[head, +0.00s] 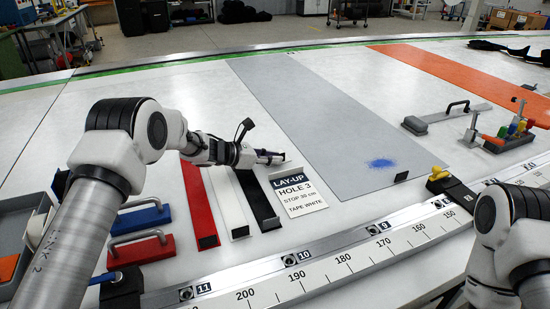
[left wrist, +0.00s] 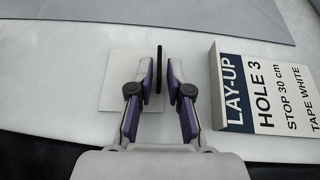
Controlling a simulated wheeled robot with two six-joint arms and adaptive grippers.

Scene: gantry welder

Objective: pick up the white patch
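The white patch (left wrist: 118,72) is a thin pale square lying on the white table in the left wrist view. A thin dark upright tab (left wrist: 159,62) stands at its right edge. My left gripper (left wrist: 161,66) is partly open, with one finger on each side of the tab and narrow gaps showing. The left finger covers part of the patch. In the head view the left gripper (head: 271,157) is low over the table behind the sign, and I cannot make out the patch there. My right arm shows at the right edge; its gripper is out of view.
A LAY-UP sign (head: 298,190) lies close beside the left gripper. Red, white and black strips (head: 257,200) lie nearby. A wide grey strip (head: 330,110) with a blue smudge lies to the right. A numbered rail (head: 330,262) runs along the front.

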